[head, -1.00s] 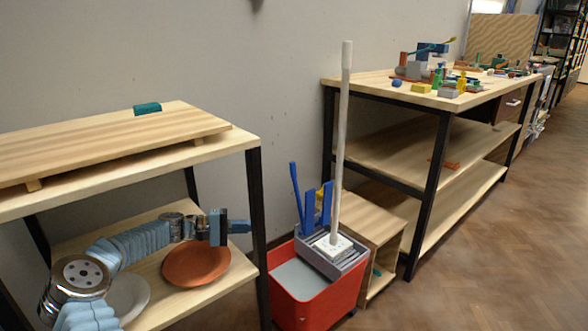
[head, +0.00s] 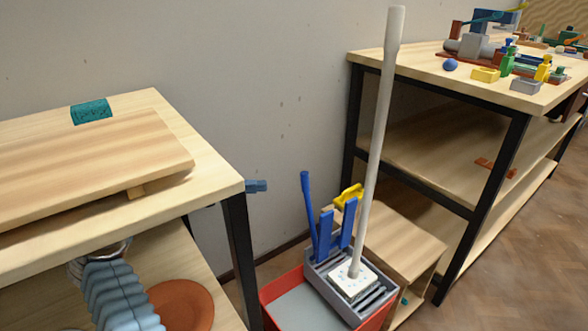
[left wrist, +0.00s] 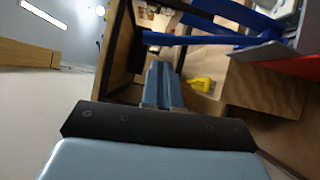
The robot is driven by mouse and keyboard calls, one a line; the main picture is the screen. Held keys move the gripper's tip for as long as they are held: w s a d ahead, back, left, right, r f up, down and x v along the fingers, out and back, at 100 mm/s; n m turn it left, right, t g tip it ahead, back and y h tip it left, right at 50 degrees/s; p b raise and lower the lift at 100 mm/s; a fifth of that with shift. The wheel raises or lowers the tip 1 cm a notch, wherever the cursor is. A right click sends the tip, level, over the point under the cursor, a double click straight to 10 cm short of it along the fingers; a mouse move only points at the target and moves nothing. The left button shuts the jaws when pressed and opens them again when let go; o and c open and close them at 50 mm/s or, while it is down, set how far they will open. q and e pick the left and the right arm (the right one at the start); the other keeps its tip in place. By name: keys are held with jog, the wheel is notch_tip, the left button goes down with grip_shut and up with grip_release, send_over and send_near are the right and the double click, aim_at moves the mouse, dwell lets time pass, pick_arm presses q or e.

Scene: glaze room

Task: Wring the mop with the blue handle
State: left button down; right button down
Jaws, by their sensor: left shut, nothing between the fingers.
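A mop with a pale grey-white handle (head: 378,140) stands slightly tilted, its white head (head: 353,282) in the grey wringer (head: 335,300) on a red bucket (head: 283,285). I see no blue on the mop handle. A blue lever (head: 309,215) and blue upright plates (head: 336,232) rise from the wringer; the blue parts also show in the left wrist view (left wrist: 205,38). My left gripper (head: 257,186) shows only its tip past the table's black leg, left of the lever and apart from it. Its closed fingers show in the left wrist view (left wrist: 163,85), empty.
A wooden table (head: 215,180) with a raised board and teal block stands left; a terracotta plate (head: 182,305) sits on its lower shelf. A small wooden cabinet (head: 405,240) and a workbench (head: 440,90) with small items stand right. A yellow object (head: 348,195) is behind the wringer.

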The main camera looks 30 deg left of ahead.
pick_arm(q)
jog(key=x, duration=1)
jog(key=shift+r, duration=0.25)
